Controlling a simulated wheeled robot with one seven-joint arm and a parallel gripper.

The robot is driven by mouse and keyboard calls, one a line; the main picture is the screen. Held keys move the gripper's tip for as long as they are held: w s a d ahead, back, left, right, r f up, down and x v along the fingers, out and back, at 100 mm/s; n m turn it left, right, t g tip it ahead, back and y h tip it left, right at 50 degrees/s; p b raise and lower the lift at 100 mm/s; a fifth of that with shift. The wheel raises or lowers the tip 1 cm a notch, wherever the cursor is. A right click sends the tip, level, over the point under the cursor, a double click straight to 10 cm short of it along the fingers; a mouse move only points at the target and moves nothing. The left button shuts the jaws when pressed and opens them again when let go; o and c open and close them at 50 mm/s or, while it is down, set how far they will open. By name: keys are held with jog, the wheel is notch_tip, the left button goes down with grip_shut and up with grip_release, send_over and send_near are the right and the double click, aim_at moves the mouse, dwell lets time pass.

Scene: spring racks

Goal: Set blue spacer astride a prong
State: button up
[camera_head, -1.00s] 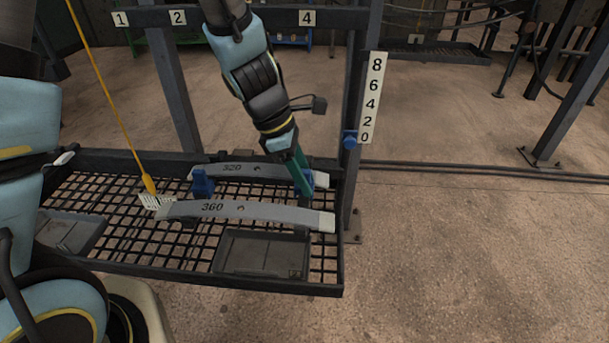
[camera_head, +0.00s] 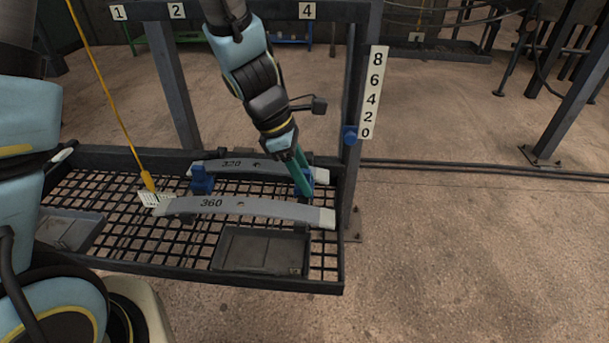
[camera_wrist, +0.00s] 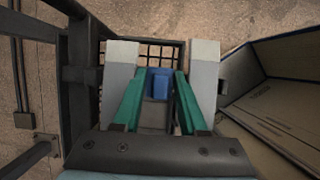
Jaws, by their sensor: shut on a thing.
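My gripper (camera_head: 303,187) reaches down to the right end of the tray, with its green fingers shut on a blue spacer. The spacer (camera_wrist: 159,84) shows between the two fingers in the wrist view, between the pale ends of two leaf springs. In the head view the fingers mostly hide it. A second blue block (camera_head: 202,180) stands at the left end of the spring marked 320 (camera_head: 270,172). The spring marked 360 (camera_head: 262,209) lies nearer the front. I cannot make out which part is a prong, or whether the held spacer touches anything below.
The black mesh tray (camera_head: 190,271) has a raised rim and holds a grey bin (camera_head: 262,252). A dark post with a number scale (camera_head: 374,92) and a blue knob (camera_head: 350,134) stands right of my gripper. A yellow cord (camera_head: 112,105) hangs at left.

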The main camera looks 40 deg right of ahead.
jog(key=shift+f, duration=0.2)
jog(key=o, duration=1.1)
jog(key=v, duration=1.1)
jog(key=w+a+m+t+y, duration=0.1)
jog(key=w+a+m, duration=0.2)
jog(key=a, duration=0.7)
jog(key=w+a+f+m+t+y, duration=0.1)
jog(key=w+a+m, duration=0.3)
jog(key=a, duration=0.7)
jog(key=w+a+m+t+y, duration=0.1)
jog(key=w+a+m+t, duration=0.1)
jog(key=a, duration=0.8)
jog(key=shift+w+a+f+m, duration=0.2)
jog(key=shift+w+m, duration=0.2)
jog(key=shift+m, duration=0.2)
jog(key=shift+w+a+f+m, duration=0.15)
jog(key=shift+w+m, duration=0.25)
jog(key=shift+m, duration=0.2)
